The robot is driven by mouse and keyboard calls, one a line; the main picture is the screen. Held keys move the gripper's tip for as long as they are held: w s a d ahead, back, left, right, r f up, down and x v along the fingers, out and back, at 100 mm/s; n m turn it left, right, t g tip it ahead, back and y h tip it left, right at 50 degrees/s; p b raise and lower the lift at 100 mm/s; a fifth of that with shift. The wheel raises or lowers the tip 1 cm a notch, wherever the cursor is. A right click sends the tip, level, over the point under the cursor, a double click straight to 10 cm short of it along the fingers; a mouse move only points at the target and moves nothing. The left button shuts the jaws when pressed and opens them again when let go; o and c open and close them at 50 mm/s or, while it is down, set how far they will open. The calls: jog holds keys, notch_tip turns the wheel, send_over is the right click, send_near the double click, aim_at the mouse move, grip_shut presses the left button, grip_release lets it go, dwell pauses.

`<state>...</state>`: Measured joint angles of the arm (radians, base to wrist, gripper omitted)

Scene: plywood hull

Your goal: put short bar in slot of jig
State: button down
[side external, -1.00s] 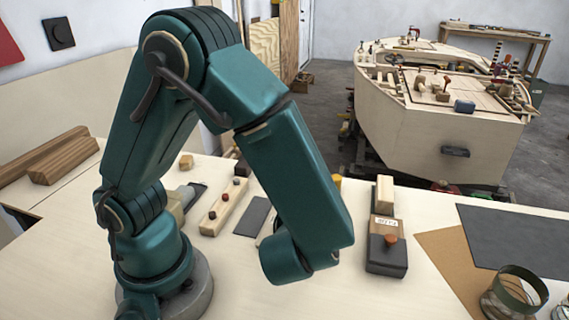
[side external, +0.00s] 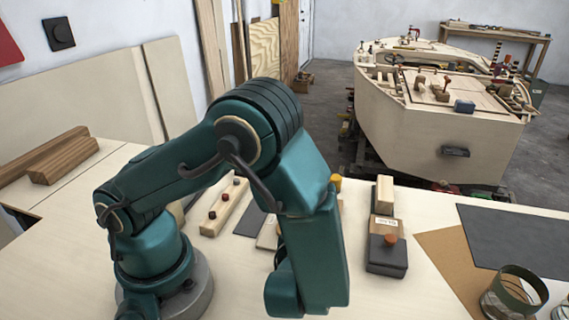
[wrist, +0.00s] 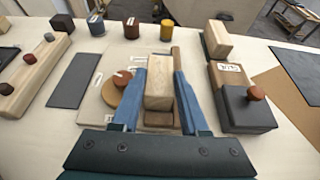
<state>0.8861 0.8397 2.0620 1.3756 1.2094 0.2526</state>
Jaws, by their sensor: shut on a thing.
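In the wrist view my gripper (wrist: 160,75) is shut on a pale wooden block, which I take to be the short bar (wrist: 158,92). The bar lies between the two blue fingers. A darker brown wooden piece (wrist: 159,119) shows below the bar, and a brown strip shows behind the right finger; I cannot tell whether the bar touches them. Under and left of the fingers is a pale board (wrist: 96,101) with a round wooden disc (wrist: 130,92), partly hidden. I cannot make out the jig's slot. In the side view my arm hides the gripper and bar.
Right of my gripper stands a dark block with an orange knob (wrist: 256,93), with a pale wooden block (wrist: 217,40) behind it. A knobbed wooden rail (wrist: 30,78) and a dark grey plate (wrist: 75,80) lie left. Several small pots, one yellow (wrist: 167,29), stand behind.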

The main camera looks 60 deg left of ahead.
jog(key=shift+f, duration=0.35)
dwell(0.5)
jog(key=shift+c, duration=1.7)
grip_release()
jog(key=shift+c, duration=0.5)
jog(key=o, duration=0.3)
jog(key=shift+a, duration=0.1)
jog(key=shift+r, duration=3.4)
